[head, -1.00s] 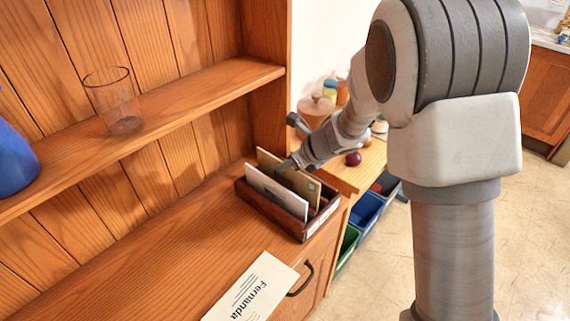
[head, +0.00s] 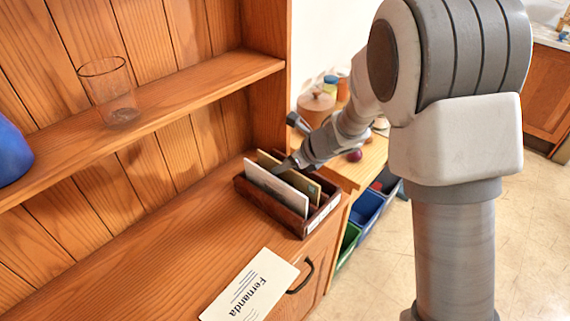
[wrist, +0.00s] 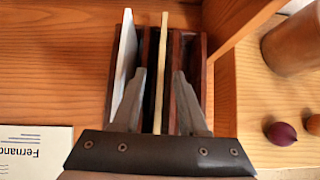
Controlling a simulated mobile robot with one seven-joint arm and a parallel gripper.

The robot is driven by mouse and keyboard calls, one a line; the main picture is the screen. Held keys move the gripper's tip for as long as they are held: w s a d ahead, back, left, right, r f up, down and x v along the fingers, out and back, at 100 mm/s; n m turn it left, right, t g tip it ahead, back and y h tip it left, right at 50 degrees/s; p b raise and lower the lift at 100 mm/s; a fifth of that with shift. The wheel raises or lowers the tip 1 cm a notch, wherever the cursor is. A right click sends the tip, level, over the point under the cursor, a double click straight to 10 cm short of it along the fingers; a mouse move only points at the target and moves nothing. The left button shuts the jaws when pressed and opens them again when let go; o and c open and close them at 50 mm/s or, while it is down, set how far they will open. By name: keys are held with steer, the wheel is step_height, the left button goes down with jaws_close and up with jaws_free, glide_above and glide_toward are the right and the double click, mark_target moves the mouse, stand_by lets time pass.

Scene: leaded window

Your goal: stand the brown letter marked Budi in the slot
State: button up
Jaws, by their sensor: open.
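The brown letter (head: 304,185) stands on edge in the dark wooden letter rack (head: 299,229). In the wrist view the brown letter (wrist: 161,70) is seen nearly edge-on in the middle compartment, between two dark dividers. Its marking cannot be read. My gripper (wrist: 160,76) is open, with one finger on each side of the brown letter and gaps between. In the head view my gripper (head: 287,164) is at the top of the rack, partly hiding the letter. A white letter (head: 276,190) leans in the left compartment. The right compartment looks empty.
A white letter marked Fernanda (head: 252,287) lies flat on the wooden counter (head: 170,262). A clear glass (head: 108,90) and a blue vessel (head: 13,155) stand on the shelf above. The cabinet's side wall rises behind the rack. A side table with a wooden jar (head: 316,107) is beyond.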

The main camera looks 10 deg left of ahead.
steer(key=p+v, duration=0.3)
steer(key=v, duration=1.4)
steer(key=shift+r, duration=0.25)
steer(key=shift+w+d, duration=0.1)
steer(key=shift+d, duration=0.05)
